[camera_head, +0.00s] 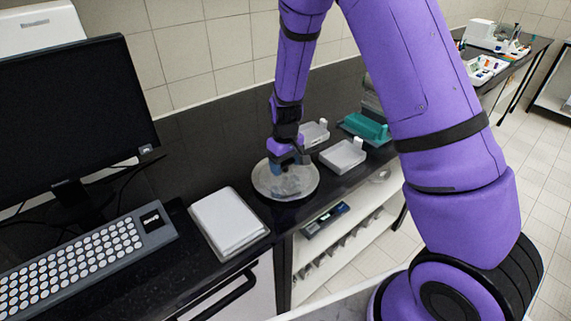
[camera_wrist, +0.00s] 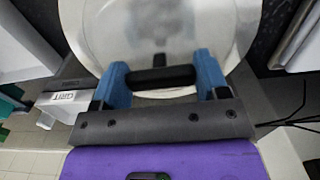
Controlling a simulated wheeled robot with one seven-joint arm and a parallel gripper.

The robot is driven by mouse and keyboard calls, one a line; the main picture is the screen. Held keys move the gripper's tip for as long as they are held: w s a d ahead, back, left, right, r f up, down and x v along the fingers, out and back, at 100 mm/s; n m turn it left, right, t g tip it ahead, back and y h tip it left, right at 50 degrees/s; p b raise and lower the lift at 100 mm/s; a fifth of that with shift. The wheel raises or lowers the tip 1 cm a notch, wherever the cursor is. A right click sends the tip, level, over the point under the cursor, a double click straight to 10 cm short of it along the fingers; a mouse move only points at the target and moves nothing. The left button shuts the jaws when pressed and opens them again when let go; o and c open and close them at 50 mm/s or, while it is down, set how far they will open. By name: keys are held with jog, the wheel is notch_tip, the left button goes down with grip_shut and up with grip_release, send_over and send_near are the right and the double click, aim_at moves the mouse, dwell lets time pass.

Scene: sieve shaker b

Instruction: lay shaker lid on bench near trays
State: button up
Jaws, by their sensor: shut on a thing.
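The shaker lid (camera_head: 300,187) is a round, pale, see-through disc at the bench top, between the white notebook-like stack and the trays. It also fills the upper middle of the wrist view (camera_wrist: 110,30). My gripper (camera_head: 288,160) is above the lid. In the wrist view its two blue fingers (camera_wrist: 160,80) are closed on the lid's black bar handle (camera_wrist: 161,77). I cannot tell whether the lid touches the bench. White trays (camera_head: 343,157) and a teal tray (camera_head: 365,127) stand to the right of the lid; one label in the wrist view reads GRIT (camera_wrist: 62,97).
A closed white stack (camera_head: 228,220) lies left of the lid. A monitor (camera_head: 75,110) and keyboard (camera_head: 80,255) occupy the left bench. The dark bench's front edge (camera_head: 285,232) is close to the lid. Shelves (camera_head: 345,240) sit below. A wall backs the bench.

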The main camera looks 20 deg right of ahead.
jog(key=shift+f, duration=0.25)
jog(key=o, duration=1.1)
notch_tip(320, 180, up, 12)
jog(key=f, duration=0.1)
notch_tip(320, 180, up, 11)
jog(key=t, duration=0.1)
send_over(285, 162)
jog(key=s+d, duration=0.2)
jog(key=s, duration=0.3)
jog(key=s+d+r+m+t, duration=0.1)
jog(key=s+r, duration=0.3)
jog(key=s, duration=0.4)
jog(key=s+d+r+m+t, duration=0.1)
jog(key=s+d+r, duration=0.1)
jog(key=s+r, duration=0.3)
jog(key=s+d+r+m+t, duration=0.1)
jog(key=s+r, duration=0.3)
jog(key=s, duration=0.7)
jog(key=shift+s+d+r+m+t, duration=0.2)
jog(key=shift+d+m+t, duration=0.1)
jog(key=shift+d+t, duration=0.3)
